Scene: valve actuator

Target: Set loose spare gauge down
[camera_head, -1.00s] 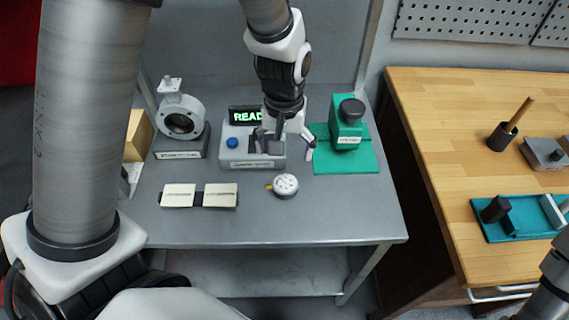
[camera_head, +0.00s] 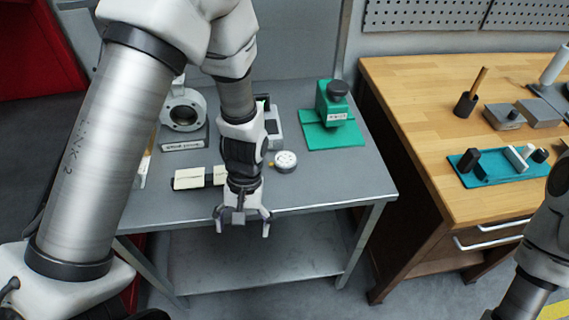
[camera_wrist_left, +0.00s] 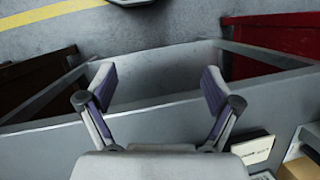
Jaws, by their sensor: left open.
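The spare gauge (camera_head: 285,161), a small round white-faced dial with a brass fitting, lies on the grey metal table (camera_head: 330,185), right of my left forearm in the head view. My left gripper (camera_head: 242,222) is open and empty, at the table's front edge and apart from the gauge. In the left wrist view the open fingers (camera_wrist_left: 158,95) have nothing between them. The gauge cannot be made out there. My right arm shows at the lower right of the head view, but its gripper is out of frame.
A grey valve body (camera_head: 184,112) on a labelled stand is at the table's back left. Cream labelled blocks (camera_head: 188,179) lie near the front. A green fixture (camera_head: 333,105) stands at the back right. My arm partly hides the grey test station (camera_head: 273,127). A wooden bench (camera_head: 420,110) is to the right.

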